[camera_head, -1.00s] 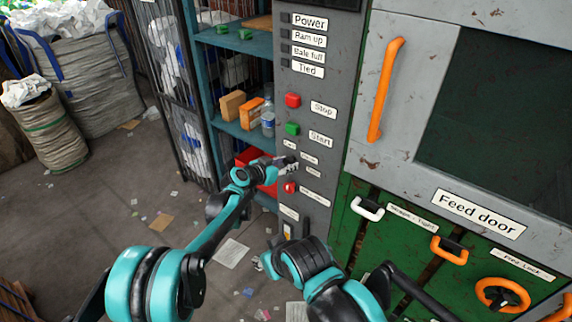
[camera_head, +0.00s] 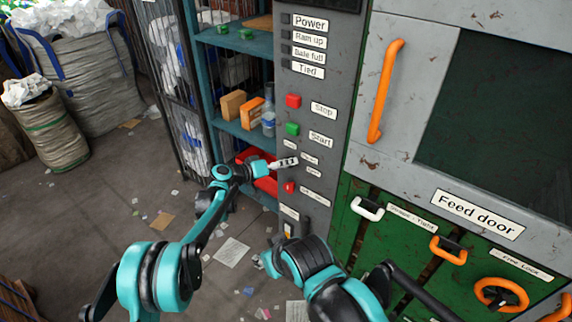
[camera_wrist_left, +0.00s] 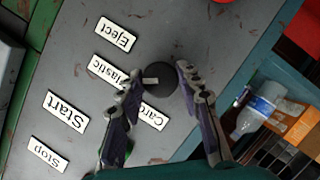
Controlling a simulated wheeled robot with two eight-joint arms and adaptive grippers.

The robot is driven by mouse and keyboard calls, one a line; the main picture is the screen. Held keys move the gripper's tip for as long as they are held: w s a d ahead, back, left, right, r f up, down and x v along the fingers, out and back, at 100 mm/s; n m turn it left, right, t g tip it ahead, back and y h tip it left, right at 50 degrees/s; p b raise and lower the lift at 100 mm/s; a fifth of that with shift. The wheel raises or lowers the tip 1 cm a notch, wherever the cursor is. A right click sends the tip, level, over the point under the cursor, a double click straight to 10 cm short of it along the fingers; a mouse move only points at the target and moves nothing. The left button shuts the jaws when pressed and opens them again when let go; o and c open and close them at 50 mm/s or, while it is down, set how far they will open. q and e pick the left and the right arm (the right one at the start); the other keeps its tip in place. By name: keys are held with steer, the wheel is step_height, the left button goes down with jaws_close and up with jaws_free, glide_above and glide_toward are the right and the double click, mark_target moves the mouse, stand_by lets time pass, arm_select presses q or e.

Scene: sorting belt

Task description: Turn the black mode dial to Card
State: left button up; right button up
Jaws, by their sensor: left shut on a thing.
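The black mode dial (camera_wrist_left: 166,78) is round with a white pointer mark and sits on the grey control panel (camera_wrist_left: 200,30). In the left wrist view the mark points left, toward the gap between the Plastic label (camera_wrist_left: 106,70) and the Card label (camera_wrist_left: 152,117). One finger partly covers both labels. My left gripper (camera_wrist_left: 159,76) has a finger on each side of the dial and is shut on it. In the head view my left gripper (camera_head: 287,162) is at the panel and hides the dial. My right arm (camera_head: 345,300) is at the bottom; its gripper cannot be made out.
The red Stop button (camera_head: 293,101) and green Start button (camera_head: 292,129) are above the dial, and another red button (camera_head: 289,187) is below. A shelf (camera_head: 235,45) with boxes and a bottle stands left. The feed door handle (camera_head: 385,90) is right.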

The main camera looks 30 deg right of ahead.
arm_select(q)
steer(key=n+h+b, duration=0.1)
steer(key=n, duration=0.2)
steer(key=n+g+h, duration=0.1)
steer(key=n, duration=0.2)
steer(key=n+h+b, duration=0.1)
steer(key=n, duration=0.2)
steer(key=shift+w+f+g+h+b, duration=0.1)
steer(key=shift+f+g+h+b, duration=0.2)
steer(key=shift+h, duration=0.1)
steer(key=shift+r, duration=0.1)
stand_by(0.3)
steer(key=o, duration=1.2)
steer(key=shift+c, duration=0.2)
steer(key=shift+a, duration=0.15)
steer(key=a, duration=1.1)
steer(key=shift+a+f, duration=0.4)
steer(key=shift+f, duration=0.05)
